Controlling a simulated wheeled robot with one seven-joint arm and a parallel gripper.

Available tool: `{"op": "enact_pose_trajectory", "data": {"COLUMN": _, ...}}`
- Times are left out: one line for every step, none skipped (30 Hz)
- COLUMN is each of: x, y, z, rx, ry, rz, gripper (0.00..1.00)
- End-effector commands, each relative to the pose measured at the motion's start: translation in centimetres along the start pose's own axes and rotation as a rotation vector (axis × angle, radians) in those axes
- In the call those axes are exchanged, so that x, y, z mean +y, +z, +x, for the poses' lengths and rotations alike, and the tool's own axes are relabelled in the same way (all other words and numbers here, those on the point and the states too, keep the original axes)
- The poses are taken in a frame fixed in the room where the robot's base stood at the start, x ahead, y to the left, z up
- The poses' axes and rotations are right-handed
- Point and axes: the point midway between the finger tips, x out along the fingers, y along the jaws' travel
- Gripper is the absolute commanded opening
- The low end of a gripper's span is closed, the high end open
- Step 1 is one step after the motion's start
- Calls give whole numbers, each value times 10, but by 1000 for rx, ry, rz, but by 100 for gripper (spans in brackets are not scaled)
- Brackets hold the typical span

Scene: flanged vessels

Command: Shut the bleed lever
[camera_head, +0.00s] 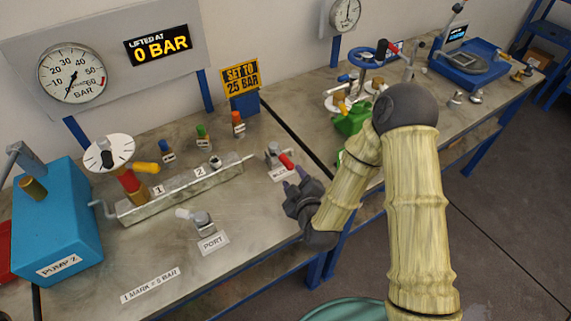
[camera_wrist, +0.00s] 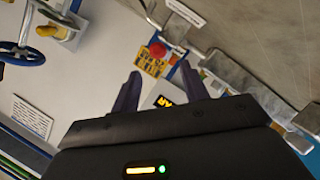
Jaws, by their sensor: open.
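The bleed lever (camera_head: 287,161) is a red handle on a small grey metal valve (camera_head: 273,151) at the right end of the near bench, with a white label (camera_head: 283,173) whose text is too small to read. My gripper (camera_head: 294,180) is just below and right of the handle tip, apart from it as far as I can tell. In the wrist view my gripper (camera_wrist: 160,84) is open, with nothing between its fingers. A round red end (camera_wrist: 158,50), which looks like the lever's tip, shows beyond the fingers, in front of a yellow sign.
The metal manifold (camera_head: 185,190) marked 1 and 2 lies left of the valve. A port fitting (camera_head: 203,224) stands in front of it. Several small coloured-top valves and a yellow sign (camera_head: 241,77) stand behind. A green can (camera_head: 352,120) is on the far bench.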

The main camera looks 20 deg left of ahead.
Motion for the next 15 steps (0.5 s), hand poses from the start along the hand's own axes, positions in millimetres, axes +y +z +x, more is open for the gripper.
{"op": "enact_pose_trajectory", "data": {"x": 2, "y": -2, "z": 8, "rx": 0, "ry": 2, "rz": 2, "gripper": 45}}
{"op": "enact_pose_trajectory", "data": {"x": 2, "y": -2, "z": 12, "rx": 0, "ry": 1, "rz": 2, "gripper": 45}}
{"op": "enact_pose_trajectory", "data": {"x": 2, "y": -1, "z": 18, "rx": 0, "ry": 2, "rz": 2, "gripper": 45}}
{"op": "enact_pose_trajectory", "data": {"x": 2, "y": -1, "z": 22, "rx": -1, "ry": 2, "rz": 2, "gripper": 45}}
{"op": "enact_pose_trajectory", "data": {"x": 3, "y": -1, "z": 27, "rx": -1, "ry": 2, "rz": 2, "gripper": 45}}
{"op": "enact_pose_trajectory", "data": {"x": 3, "y": -1, "z": 33, "rx": -1, "ry": 3, "rz": 1, "gripper": 45}}
{"op": "enact_pose_trajectory", "data": {"x": 3, "y": 0, "z": 37, "rx": -1, "ry": 3, "rz": 2, "gripper": 45}}
{"op": "enact_pose_trajectory", "data": {"x": 2, "y": 0, "z": 42, "rx": -2, "ry": 2, "rz": 2, "gripper": 45}}
{"op": "enact_pose_trajectory", "data": {"x": 3, "y": 0, "z": 48, "rx": -1, "ry": 3, "rz": 2, "gripper": 45}}
{"op": "enact_pose_trajectory", "data": {"x": 3, "y": 0, "z": 52, "rx": -1, "ry": 3, "rz": 2, "gripper": 45}}
{"op": "enact_pose_trajectory", "data": {"x": 2, "y": 0, "z": 56, "rx": -2, "ry": 2, "rz": 2, "gripper": 45}}
{"op": "enact_pose_trajectory", "data": {"x": 3, "y": 0, "z": 62, "rx": -2, "ry": 3, "rz": 1, "gripper": 45}}
{"op": "enact_pose_trajectory", "data": {"x": 3, "y": -1, "z": 66, "rx": -1, "ry": 2, "rz": 1, "gripper": 45}}
{"op": "enact_pose_trajectory", "data": {"x": 2, "y": -1, "z": 70, "rx": -1, "ry": 2, "rz": 2, "gripper": 45}}
{"op": "enact_pose_trajectory", "data": {"x": 2, "y": -1, "z": 75, "rx": 0, "ry": 1, "rz": 2, "gripper": 45}}
